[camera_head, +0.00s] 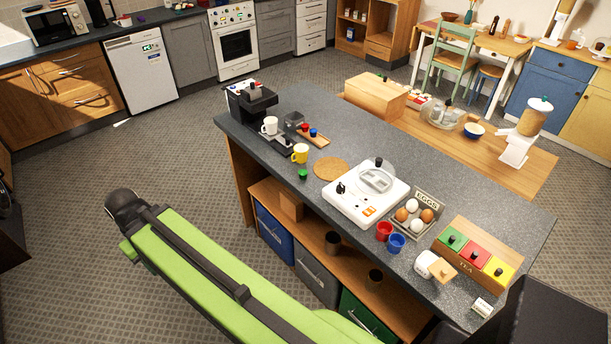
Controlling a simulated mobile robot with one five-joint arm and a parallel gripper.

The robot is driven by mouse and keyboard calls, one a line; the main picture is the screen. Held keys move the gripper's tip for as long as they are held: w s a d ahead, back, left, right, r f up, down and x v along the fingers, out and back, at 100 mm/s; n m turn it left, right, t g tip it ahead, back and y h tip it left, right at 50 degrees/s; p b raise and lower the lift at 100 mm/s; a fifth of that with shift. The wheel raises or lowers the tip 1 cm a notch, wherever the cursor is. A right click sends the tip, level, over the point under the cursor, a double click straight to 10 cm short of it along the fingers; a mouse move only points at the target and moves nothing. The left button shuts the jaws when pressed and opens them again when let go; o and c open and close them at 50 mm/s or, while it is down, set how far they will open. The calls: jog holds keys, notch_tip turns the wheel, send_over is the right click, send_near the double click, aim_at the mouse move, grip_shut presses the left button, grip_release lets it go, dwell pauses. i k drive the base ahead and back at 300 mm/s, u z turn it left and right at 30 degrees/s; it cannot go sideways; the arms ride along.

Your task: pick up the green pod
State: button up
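The green pod (303,174) is a small green piece on the grey worktop of the island (285,185), near its front edge. It sits just below the yellow mug (300,153) and left of the round cork mat (331,168). A red pod (305,127) and a blue pod (314,132) are on a small wooden tray beside the coffee machine (250,105). My green arm crosses the lower left, apart from the island. My gripper's fingers do not show in this view.
A white egg cooker (366,194) stands right of the mat, with an egg tray (416,213) beyond it. Red (384,231) and blue (396,243) cups stand near the front edge. A white mug (269,126) is at the coffee machine. The worktop around the green pod is mostly clear.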

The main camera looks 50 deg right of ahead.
aim_at(303, 173)
jog(key=i, duration=0.85)
jog(key=u, duration=0.05)
